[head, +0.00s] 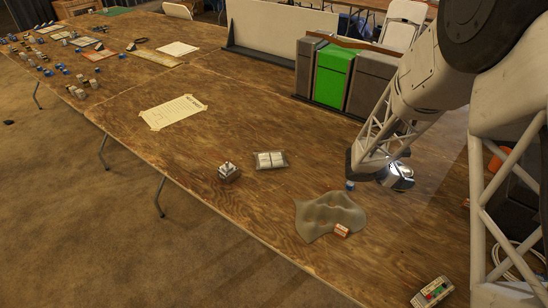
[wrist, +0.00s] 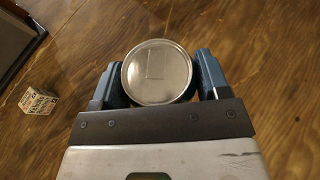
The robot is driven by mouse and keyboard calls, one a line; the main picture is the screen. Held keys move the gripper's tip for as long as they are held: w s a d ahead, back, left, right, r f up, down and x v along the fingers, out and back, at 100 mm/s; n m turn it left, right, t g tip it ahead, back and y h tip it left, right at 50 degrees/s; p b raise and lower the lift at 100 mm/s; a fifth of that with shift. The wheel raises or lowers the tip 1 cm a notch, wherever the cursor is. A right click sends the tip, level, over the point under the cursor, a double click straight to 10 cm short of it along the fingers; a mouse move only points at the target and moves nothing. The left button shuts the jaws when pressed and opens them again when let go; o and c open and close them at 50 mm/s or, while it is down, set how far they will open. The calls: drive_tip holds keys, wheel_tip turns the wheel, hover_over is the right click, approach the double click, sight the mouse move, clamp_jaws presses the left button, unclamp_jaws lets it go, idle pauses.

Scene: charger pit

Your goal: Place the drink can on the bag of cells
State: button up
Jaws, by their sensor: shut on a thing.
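The drink can (wrist: 158,72) shows in the wrist view as a round silver end between the two blue fingers of my gripper (wrist: 160,75). My gripper is shut on it, and its side is mostly hidden. In the head view my gripper (head: 397,178) is at the right, over the table in front of the bins. I cannot clearly make out the can there. The bag of cells (head: 270,160) is a flat clear packet with pale blocks inside. It lies on the table left of my gripper, well apart from it.
A rumpled grey-green cloth (head: 318,218) with a small orange-and-white box (head: 342,230) lies between my gripper and the front edge. A small metallic object (head: 228,172) stands left of the bag. Grey and green bins (head: 334,77) stand behind. A small printed box (wrist: 39,99) lies left of the can.

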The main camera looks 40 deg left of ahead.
drive_tip(key=s+a+r+n+t+y, duration=0.1)
drive_tip(key=s+a+n+y, duration=0.1)
drive_tip(key=s+a, duration=0.5)
drive_tip(key=s+a+n+t+y, duration=0.1)
drive_tip(key=s+a, duration=0.6)
drive_tip(key=a, duration=0.7)
drive_tip(key=s+a+r+n+t+y, duration=0.1)
drive_tip(key=s+a+n+t+y, duration=0.1)
drive_tip(key=s+a+n+y, duration=0.2)
drive_tip(key=s+a, duration=0.3)
drive_tip(key=a, duration=0.4)
drive_tip(key=shift+r, duration=0.35)
drive_tip(key=shift+a, duration=0.2)
hover_over(276, 160)
drive_tip(key=shift+f, duration=0.75)
drive_tip(key=shift+f, duration=1.75)
drive_tip(key=shift+f, duration=0.15)
drive_tip(key=o, duration=1.1)
drive_tip(key=shift+c, duration=0.2)
